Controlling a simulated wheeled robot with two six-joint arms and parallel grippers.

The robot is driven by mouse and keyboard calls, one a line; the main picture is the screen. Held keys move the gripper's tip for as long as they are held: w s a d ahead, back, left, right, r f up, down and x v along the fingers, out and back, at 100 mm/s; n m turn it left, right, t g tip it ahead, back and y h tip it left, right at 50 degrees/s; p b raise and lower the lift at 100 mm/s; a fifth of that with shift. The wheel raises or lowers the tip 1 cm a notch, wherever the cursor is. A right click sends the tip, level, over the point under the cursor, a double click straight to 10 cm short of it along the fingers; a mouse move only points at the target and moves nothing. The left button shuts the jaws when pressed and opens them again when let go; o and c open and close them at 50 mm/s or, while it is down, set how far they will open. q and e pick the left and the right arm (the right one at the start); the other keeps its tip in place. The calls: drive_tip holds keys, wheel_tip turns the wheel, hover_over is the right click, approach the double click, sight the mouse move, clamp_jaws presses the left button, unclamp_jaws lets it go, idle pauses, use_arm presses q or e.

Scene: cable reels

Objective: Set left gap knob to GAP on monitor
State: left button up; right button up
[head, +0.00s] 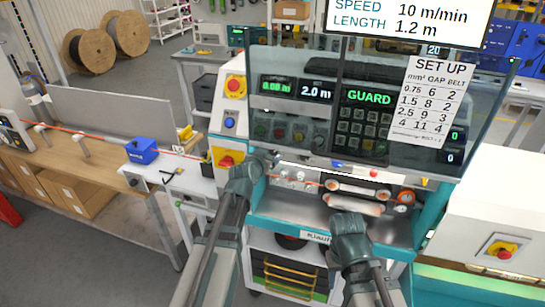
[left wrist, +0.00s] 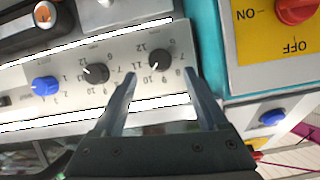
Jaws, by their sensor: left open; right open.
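The left gap knob (left wrist: 159,58) is a black dial with a numbered scale. It is the rightmost knob in the upside-down left wrist view. Its pale pointer mark seems to face the 10–11 side, but I cannot read it surely. My left gripper (left wrist: 160,76) is open, its fingertips either side of the dial and seemingly apart from the knob. In the head view my left gripper (head: 264,162) is at the left end of the knob panel. The monitor (head: 407,20) shows SPEED 10 m/min and LENGTH 1.2 m; no GAP line is visible. My right gripper (head: 350,222) is open below the rollers.
A second black knob (left wrist: 96,73) and a blue knob (left wrist: 45,86) share the panel. A red switch on a yellow plate (left wrist: 295,10) is close by. A set-up chart (head: 436,97) lists gap values. Rollers (head: 360,190) sit right of the knobs.

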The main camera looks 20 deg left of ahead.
sight(273, 151)
use_arm(q)
drive_tip(key=shift+b+x, duration=0.8)
drive_tip(key=shift+x, duration=2)
clamp_jaws()
